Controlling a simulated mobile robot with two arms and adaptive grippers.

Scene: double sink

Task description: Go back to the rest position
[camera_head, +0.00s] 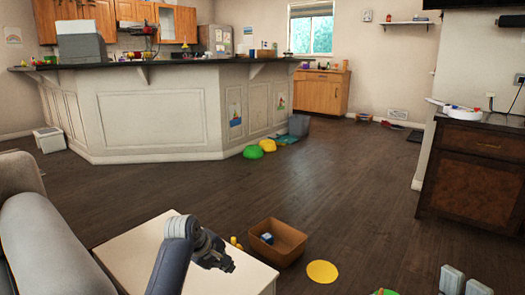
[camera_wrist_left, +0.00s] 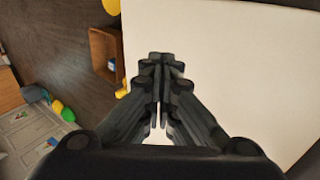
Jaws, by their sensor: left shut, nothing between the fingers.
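My left gripper (camera_head: 228,264) comes in from the lower left in the head view and hangs over the right part of a white table (camera_head: 140,248). In the left wrist view the fingers of my left gripper (camera_wrist_left: 161,62) are together with nothing between them, and the white table top (camera_wrist_left: 225,75) lies beneath.
A brown box (camera_head: 278,241) with a blue item stands on the floor right of the table. A yellow disc (camera_head: 322,271) lies beside it. A grey sofa (camera_head: 45,245) is at left. A dark cabinet (camera_head: 470,185) stands at right. The middle floor is clear.

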